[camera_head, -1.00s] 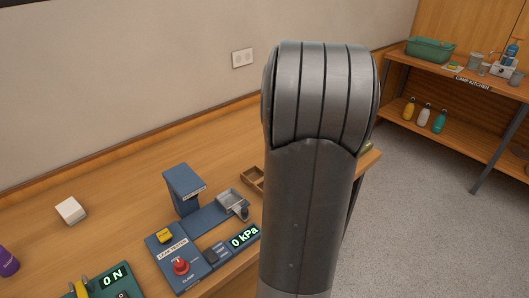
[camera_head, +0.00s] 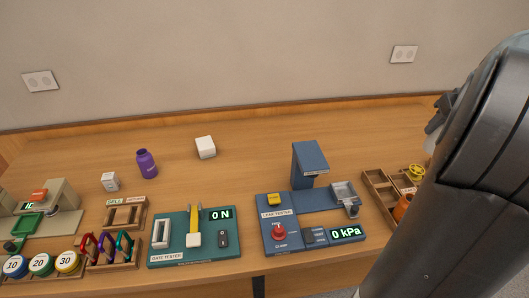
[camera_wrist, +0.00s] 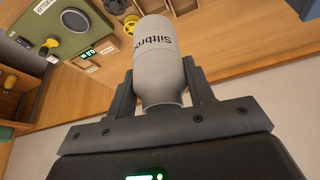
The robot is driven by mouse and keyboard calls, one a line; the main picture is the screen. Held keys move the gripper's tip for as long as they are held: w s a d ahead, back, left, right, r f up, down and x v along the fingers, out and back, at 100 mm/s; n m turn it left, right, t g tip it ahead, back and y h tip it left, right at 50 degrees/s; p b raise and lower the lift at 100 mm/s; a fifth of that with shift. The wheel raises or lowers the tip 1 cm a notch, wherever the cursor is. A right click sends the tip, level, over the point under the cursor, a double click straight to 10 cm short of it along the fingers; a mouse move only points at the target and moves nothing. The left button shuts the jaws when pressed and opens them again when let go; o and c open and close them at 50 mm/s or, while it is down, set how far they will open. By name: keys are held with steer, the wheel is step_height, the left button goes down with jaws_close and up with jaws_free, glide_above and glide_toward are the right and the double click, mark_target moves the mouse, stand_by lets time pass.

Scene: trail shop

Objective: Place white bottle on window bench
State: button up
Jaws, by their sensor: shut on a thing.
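The white bottle (camera_wrist: 156,62), with dark lettering on its side, is between the two fingers of my gripper (camera_wrist: 160,88) in the wrist view. The fingers are shut on it near its narrower end. In the head view my arm fills the right side and hides most of the gripper. A wooden bench (camera_head: 250,140) runs along the wall; the frames do not show whether it is the window bench, and no window is in view.
The bench holds a leak tester (camera_head: 290,232), a gate tester (camera_head: 178,245), a purple bottle (camera_head: 146,163), a white block (camera_head: 205,147), a small white box (camera_head: 110,181) and a wooden tray (camera_head: 378,190). The back strip of the bench is mostly clear.

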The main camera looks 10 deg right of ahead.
steer(key=w+a+n+y, duration=0.1)
steer(key=w+a+n, duration=0.1)
steer(key=w+a, duration=0.8)
steer(key=w+a+n+y, duration=0.1)
steer(key=w+a+n, duration=0.35)
steer(key=a, duration=0.95)
steer(key=w+a+n+y, duration=0.1)
steer(key=w+a, duration=0.1)
steer(key=a, duration=1.2)
steer(key=w+a+n+y, duration=0.1)
steer(key=w+a, duration=0.1)
steer(key=a, duration=1.2)
step_height(320, 180, down, 12)
steer(key=shift+n+g, duration=0.25)
steer(key=shift+g, duration=0.05)
steer(key=shift+w+a+f, duration=0.3)
steer(key=shift+a+f, duration=1.5)
steer(key=shift+a, duration=0.2)
steer(key=shift+w+a+f, duration=0.3)
steer(key=shift+a+f, duration=1.5)
steer(key=shift+a, duration=0.15)
steer(key=shift+w+a+f, duration=0.3)
steer(key=shift+a+f, duration=1.5)
steer(key=shift+a, duration=0.2)
